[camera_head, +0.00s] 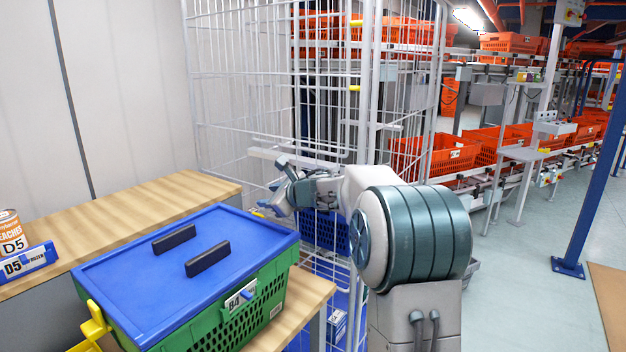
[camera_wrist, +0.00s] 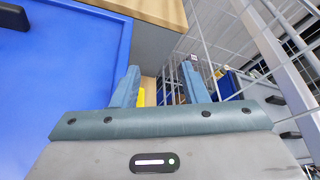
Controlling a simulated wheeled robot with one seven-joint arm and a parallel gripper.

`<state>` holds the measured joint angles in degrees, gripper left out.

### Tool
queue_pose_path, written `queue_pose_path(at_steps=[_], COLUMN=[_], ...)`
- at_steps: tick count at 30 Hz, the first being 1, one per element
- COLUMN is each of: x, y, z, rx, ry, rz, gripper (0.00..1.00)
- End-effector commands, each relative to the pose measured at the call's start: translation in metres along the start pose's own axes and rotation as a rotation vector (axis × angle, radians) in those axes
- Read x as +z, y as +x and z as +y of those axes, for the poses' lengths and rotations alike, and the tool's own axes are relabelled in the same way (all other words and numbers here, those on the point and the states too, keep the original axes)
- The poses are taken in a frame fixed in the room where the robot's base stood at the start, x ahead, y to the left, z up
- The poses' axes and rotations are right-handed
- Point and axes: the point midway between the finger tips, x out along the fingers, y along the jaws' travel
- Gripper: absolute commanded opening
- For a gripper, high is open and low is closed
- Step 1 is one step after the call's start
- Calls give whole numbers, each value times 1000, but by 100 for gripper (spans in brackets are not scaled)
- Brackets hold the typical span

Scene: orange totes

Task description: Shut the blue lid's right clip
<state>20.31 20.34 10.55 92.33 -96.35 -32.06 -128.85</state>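The blue lid (camera_head: 205,250) with two dark handles lies on a green crate (camera_head: 232,318). It also shows at the left of the wrist view (camera_wrist: 60,75). A yellow clip (camera_head: 95,325) stands out at the crate's left end. At the far right end, a small yellow piece (camera_head: 257,213), apparently the right clip, shows by my gripper (camera_head: 272,200). In the wrist view, my gripper (camera_wrist: 160,82) has its fingers apart, beside the lid's edge. A yellow piece (camera_wrist: 140,99) shows just inside the left finger; contact cannot be told. Most of the right clip is hidden.
A wooden shelf (camera_head: 150,205) runs behind the crate, with a can (camera_head: 10,235) and a blue D5 label (camera_head: 28,262). A tall white wire cage (camera_head: 240,95) stands close beyond my gripper. Orange totes (camera_head: 425,155) line the racks farther right. Open floor lies at the right.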

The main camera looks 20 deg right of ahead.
Motion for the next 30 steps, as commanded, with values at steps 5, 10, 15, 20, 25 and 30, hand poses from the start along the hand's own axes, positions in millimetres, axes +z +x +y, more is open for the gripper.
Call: queue_pose_path(at_steps=[5, 10, 15, 20, 25, 30], x=[0, 8, 30, 42, 50, 53], y=[-38, -69, -85, -103, -125, -148], z=[-1, -2, -14, -21, -25, -24], rx=[-3, -17, -138, -247, -358, -465], ry=[-1, 36, 310, 569, 847, 1127], rz=[1, -1, 0, -6, -21, -41], gripper=[40, 40, 40, 40, 40, 40])
